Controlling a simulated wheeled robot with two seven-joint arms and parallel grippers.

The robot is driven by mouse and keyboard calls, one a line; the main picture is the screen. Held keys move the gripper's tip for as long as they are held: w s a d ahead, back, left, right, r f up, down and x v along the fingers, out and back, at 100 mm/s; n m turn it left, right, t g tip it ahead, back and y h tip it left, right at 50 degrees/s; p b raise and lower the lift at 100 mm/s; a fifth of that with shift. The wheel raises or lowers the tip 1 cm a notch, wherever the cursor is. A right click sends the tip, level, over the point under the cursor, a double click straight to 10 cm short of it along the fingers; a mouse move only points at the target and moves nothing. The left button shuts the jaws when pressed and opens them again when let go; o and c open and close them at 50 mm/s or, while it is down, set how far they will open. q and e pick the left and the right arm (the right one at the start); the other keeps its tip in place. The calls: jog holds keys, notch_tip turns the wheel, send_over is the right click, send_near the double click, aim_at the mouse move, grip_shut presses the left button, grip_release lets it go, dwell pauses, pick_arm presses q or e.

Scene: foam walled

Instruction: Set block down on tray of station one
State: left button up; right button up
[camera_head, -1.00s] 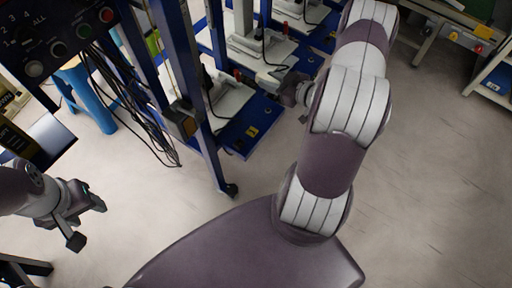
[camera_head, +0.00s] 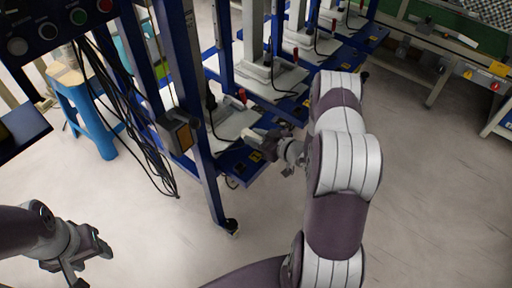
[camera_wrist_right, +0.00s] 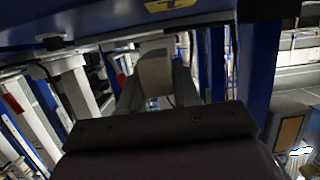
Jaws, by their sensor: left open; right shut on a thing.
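My right gripper (camera_head: 262,143) is at the near end of the row of blue-framed stations, beside the nearest one. It is shut on a pale block; in the right wrist view the block (camera_wrist_right: 155,72) shows between the two fingers. The nearest station's white tray (camera_head: 228,122) lies on its blue base, just left of and behind the gripper. I cannot tell whether the block touches the tray. My left gripper (camera_head: 92,252) is open and empty at the lower left, over the floor, far from the stations.
A blue station post (camera_head: 196,120) and hanging black cables (camera_head: 128,125) stand left of the tray. More stations with white trays (camera_head: 275,82) run back to the right. A blue stool (camera_head: 88,110) is at the left. The floor (camera_head: 430,190) at right is clear.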

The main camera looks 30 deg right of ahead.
jog(key=shift+f+b, duration=0.65)
jog(key=shift+f, duration=1.1)
jog(key=o, duration=1.1)
jog(key=shift+c, duration=0.2)
